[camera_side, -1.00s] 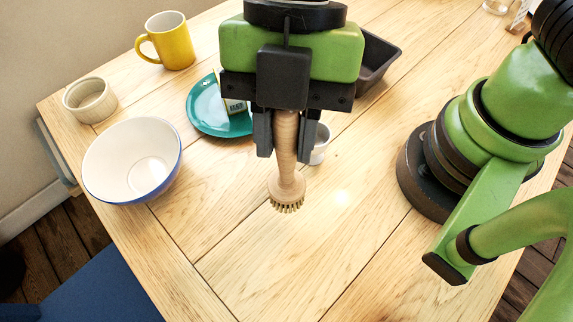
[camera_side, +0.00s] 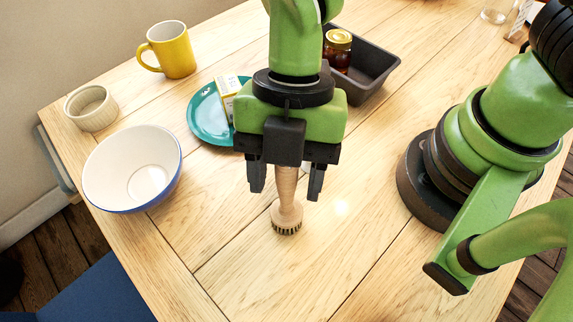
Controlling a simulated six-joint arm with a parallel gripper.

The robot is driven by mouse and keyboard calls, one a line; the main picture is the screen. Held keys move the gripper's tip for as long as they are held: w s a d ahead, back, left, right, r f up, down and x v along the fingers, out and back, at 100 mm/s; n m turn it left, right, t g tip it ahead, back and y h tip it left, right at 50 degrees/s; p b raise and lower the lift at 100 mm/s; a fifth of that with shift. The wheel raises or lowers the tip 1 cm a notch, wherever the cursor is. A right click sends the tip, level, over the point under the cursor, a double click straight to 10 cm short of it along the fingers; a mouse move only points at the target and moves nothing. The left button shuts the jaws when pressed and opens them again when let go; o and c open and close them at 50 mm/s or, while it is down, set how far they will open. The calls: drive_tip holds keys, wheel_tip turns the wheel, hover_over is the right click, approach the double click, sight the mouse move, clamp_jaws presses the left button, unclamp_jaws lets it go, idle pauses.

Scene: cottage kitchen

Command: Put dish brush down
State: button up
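The dish brush (camera_side: 286,211) has a pale wooden handle and dark bristles. It stands upright, bristles down, seemingly on the bare wooden table (camera_side: 235,265). My gripper (camera_side: 286,188) points down over it with its fingers spread. The fingers stand on either side of the handle, with a visible gap on each side. The top of the handle is hidden behind the gripper body.
A white bowl with a blue outside (camera_side: 132,168) stands to the left. A ramekin (camera_side: 91,108) and a yellow mug (camera_side: 171,50) are behind it. A teal plate (camera_side: 205,118) holds a small box (camera_side: 228,88). A dark tray (camera_side: 378,72) holds a jar (camera_side: 338,48). The front table is clear.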

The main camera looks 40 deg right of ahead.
drive_tip(key=shift+r, duration=0.1)
drive_tip(key=v, duration=1.2)
drive_tip(key=s+d+r+m+t, duration=0.1)
drive_tip(key=d+r+m+t, duration=0.3)
drive_tip(key=d+m, duration=0.4)
drive_tip(key=s+d+r+m+t+h, duration=0.1)
drive_tip(key=d+r+m+t, duration=0.3)
drive_tip(key=m, duration=1.7)
drive_tip(key=s+d+t, duration=0.1)
drive_tip(key=d, duration=0.3)
drive_tip(key=shift+d+t+h, duration=0.3)
drive_tip(key=shift+d+t, duration=0.1)
